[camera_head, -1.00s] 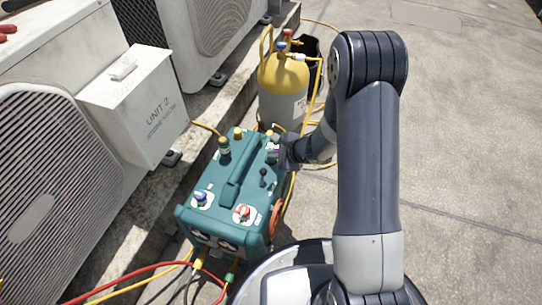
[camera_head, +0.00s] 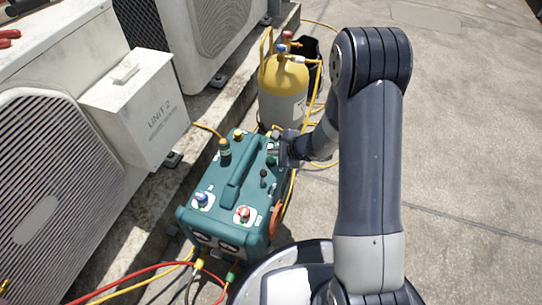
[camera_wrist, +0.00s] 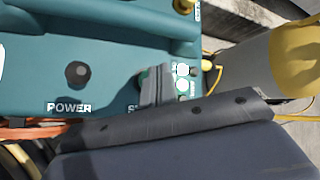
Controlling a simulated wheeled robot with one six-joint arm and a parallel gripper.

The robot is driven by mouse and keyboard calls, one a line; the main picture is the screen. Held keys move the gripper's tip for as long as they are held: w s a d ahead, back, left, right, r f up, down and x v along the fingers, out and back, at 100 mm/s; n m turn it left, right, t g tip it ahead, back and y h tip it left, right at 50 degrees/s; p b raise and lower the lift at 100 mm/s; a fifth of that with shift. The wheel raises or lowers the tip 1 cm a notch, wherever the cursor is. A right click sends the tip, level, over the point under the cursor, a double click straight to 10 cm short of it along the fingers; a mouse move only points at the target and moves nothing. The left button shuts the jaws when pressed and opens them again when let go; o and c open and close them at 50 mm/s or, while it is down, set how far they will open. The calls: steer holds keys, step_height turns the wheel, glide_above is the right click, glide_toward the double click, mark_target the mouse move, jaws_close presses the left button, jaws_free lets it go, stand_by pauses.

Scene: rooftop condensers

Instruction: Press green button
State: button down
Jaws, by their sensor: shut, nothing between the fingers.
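The teal machine (camera_head: 222,208) stands on the roof beside the wall of units. In the wrist view its top panel (camera_wrist: 110,50) shows a black knob (camera_wrist: 77,73) marked POWER. A sliver of the green button (camera_wrist: 143,79) shows beside my gripper (camera_wrist: 158,82), above a label that reads "ST" before it is covered. My gripper's fingers are together and empty, with their tips over or right beside the button and hiding most of it. I cannot tell whether they touch it. In the head view my gripper (camera_head: 279,147) is at the machine's far right corner.
A yellow-topped grey cylinder (camera_head: 283,92) stands just behind the machine. Red and blue valve knobs (camera_head: 244,214) sit on the machine's near end. Hoses (camera_head: 130,278) run across the floor at front left. Open concrete (camera_head: 465,150) lies to the right.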

mark_target(275, 160)
steer(key=shift+r+p, duration=1.65)
steer(key=shift+r, duration=0.8)
steer(key=shift+s+d, duration=0.1)
